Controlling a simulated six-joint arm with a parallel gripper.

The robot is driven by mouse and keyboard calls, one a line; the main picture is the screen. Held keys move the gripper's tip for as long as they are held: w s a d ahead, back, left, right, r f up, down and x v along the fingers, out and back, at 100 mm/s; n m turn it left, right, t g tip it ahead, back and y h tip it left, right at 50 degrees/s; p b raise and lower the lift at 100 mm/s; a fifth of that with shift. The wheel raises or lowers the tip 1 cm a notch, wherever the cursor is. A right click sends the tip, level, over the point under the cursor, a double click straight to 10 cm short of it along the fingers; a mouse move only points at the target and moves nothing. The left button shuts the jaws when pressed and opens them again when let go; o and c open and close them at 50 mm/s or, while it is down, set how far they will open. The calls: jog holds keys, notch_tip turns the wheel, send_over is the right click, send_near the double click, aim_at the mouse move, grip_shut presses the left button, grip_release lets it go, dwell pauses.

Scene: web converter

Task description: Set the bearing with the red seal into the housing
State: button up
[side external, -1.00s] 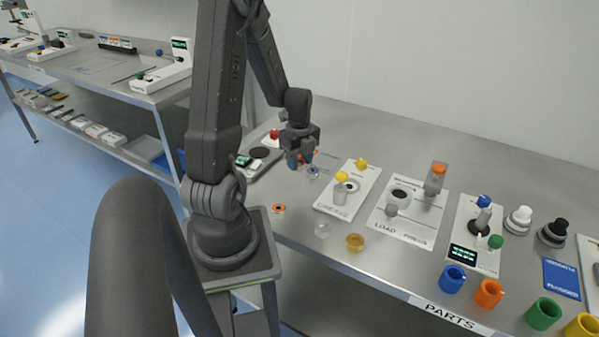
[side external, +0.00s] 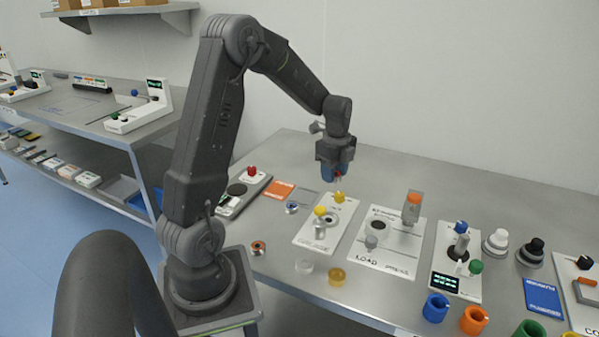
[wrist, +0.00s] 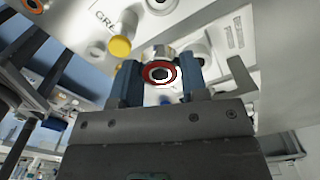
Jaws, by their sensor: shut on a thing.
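The bearing with the red seal (wrist: 160,73) is between the blue fingers of my gripper (wrist: 163,82) in the wrist view, its red ring facing the camera. In the side view, my gripper (side external: 333,176) is shut on it and held above the back of the white grease plate (side external: 312,236). The bearing shows only as a small reddish speck there. A white plate marked LOAD (side external: 372,262), with a dark round opening (side external: 378,226), lies right of the grease plate. I cannot tell for sure which part is the housing.
A blue-sealed bearing (side external: 291,207) and an orange-sealed bearing (side external: 258,248) lie left of the grease plate. Yellow knobs (side external: 320,211) and an orange-topped post (side external: 412,205) stand up nearby. The back of the bench is clear.

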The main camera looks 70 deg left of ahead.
jog(key=w+d, duration=0.9)
jog(key=w, duration=0.1)
send_over(378, 225)
notch_tip(378, 225, down, 5)
jog(key=shift+r, duration=0.1)
jog(key=shift+f, duration=2.75)
jog(key=shift+f, duration=0.5)
jog(key=o, duration=1.4)
jog(key=shift+c, duration=0.2)
jog(key=shift+r, duration=0.1)
jog(key=shift+r, duration=2.9)
